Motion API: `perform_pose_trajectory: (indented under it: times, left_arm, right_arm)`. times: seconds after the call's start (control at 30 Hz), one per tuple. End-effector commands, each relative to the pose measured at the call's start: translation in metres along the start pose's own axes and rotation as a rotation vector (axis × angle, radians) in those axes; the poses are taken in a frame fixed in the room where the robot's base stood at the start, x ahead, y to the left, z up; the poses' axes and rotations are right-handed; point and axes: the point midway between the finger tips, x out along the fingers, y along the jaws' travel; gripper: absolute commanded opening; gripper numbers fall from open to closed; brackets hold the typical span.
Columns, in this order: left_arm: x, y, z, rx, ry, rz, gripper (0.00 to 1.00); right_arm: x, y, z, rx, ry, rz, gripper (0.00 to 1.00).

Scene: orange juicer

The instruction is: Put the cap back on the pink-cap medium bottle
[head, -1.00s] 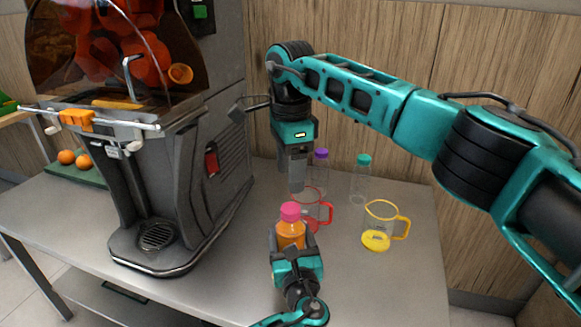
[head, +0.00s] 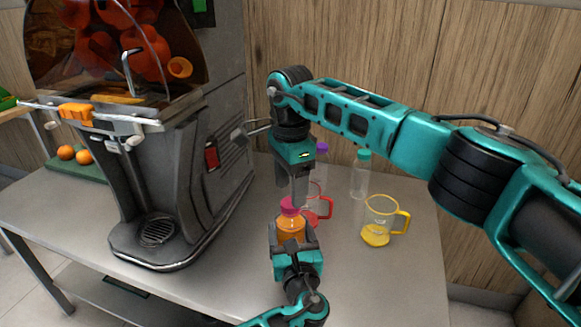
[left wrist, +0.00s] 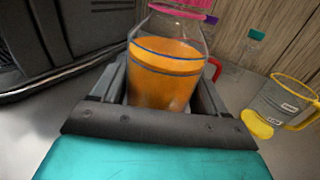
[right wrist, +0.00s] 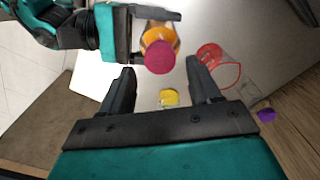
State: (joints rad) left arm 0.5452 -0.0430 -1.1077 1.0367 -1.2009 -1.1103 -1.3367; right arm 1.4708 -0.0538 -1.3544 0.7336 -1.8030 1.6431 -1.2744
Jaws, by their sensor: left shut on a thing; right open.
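The medium bottle (head: 291,229) holds orange juice and stands upright in my left gripper (head: 294,246), which is shut around its body. The left wrist view shows the bottle (left wrist: 165,75) between the fingers. The pink cap (head: 288,205) is at the top of the bottle. It also shows at the upper edge of the left wrist view (left wrist: 188,9). I cannot tell whether it is fully seated. My right gripper (head: 291,200) is open and points down over the cap. In the right wrist view the cap (right wrist: 160,57) lies just beyond and between the open fingertips.
A red-handled jug (head: 318,212) stands close behind the bottle. A yellow-handled jug (head: 380,222) is to the right. A teal-capped bottle (head: 361,175) and a purple-capped bottle (head: 322,158) stand behind. The large juicer (head: 180,180) fills the left. The table's front right is clear.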

Motion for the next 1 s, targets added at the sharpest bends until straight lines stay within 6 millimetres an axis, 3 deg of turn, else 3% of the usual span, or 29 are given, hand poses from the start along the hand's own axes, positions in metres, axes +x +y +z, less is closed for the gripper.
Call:
perform_pose_trajectory:
  times: [0.2,0.6,1.0]
  left_arm:
    - [0.0,0.0,-0.001,0.0,0.002,0.0,0.0]
    - [0.0,0.0,-0.001,0.0,0.002,0.0,0.0]
    - [0.0,0.0,-0.001,0.0,0.002,0.0,0.0]
  right_arm:
    - [0.026,0.0,0.0,0.001,0.0,0.001,0.62]
    - [0.031,0.0,0.0,0.0,0.001,-0.001,0.61]
    - [0.031,0.0,0.0,0.0,0.001,0.0,0.23]
